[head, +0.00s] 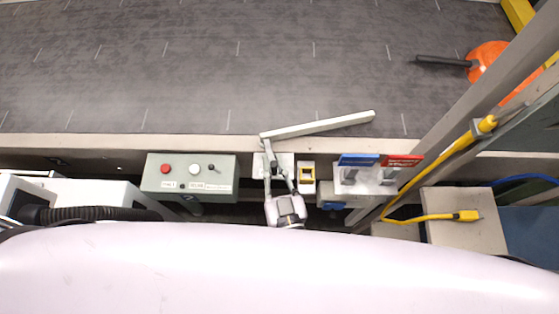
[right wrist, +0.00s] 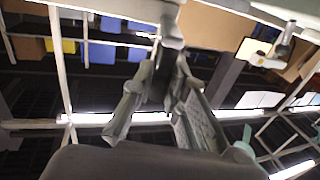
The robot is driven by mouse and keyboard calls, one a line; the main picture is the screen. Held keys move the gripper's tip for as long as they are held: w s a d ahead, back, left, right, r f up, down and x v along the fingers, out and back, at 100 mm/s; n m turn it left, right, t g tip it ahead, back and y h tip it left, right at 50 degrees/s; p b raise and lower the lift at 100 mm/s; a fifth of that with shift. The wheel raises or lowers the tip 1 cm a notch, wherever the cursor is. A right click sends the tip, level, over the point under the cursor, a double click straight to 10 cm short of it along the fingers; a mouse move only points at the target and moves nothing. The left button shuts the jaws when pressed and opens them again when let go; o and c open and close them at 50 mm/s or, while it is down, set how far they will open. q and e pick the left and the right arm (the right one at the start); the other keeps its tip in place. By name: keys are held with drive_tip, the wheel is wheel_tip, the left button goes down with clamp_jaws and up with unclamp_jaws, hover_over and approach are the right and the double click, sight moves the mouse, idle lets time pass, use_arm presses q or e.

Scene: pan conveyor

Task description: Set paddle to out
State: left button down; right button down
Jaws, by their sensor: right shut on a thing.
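The paddle (head: 318,125) is a pale straight bar. It pivots at its left end by the belt's near edge and slants over the belt, its free end up and to the right. My right gripper (head: 271,168) is at the paddle's pivot end, shut on what looks like the paddle's grey lever. In the right wrist view, the lever (right wrist: 170,38) runs between the fingers of my right gripper (right wrist: 165,75). The exact contact is hard to make out. My left gripper does not show.
The grey conveyor belt (head: 180,70) is bare around the paddle. An orange pan (head: 484,60) with a black handle lies at the right. A control box (head: 190,177) stands left of my gripper.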

drive_tip(key=a, duration=0.1)
drive_tip(key=a+p, duration=0.1)
drive_tip(key=a, duration=0.1)
drive_tip(key=shift+s+f, duration=0.1)
drive_tip(key=shift+s, duration=0.25)
drive_tip(key=c, duration=1.6)
unclamp_jaws()
drive_tip(key=shift+a, duration=0.1)
drive_tip(key=shift+o, duration=0.2)
drive_tip(key=shift+d, duration=0.2)
drive_tip(key=v, duration=0.7)
drive_tip(key=shift+s, duration=0.2)
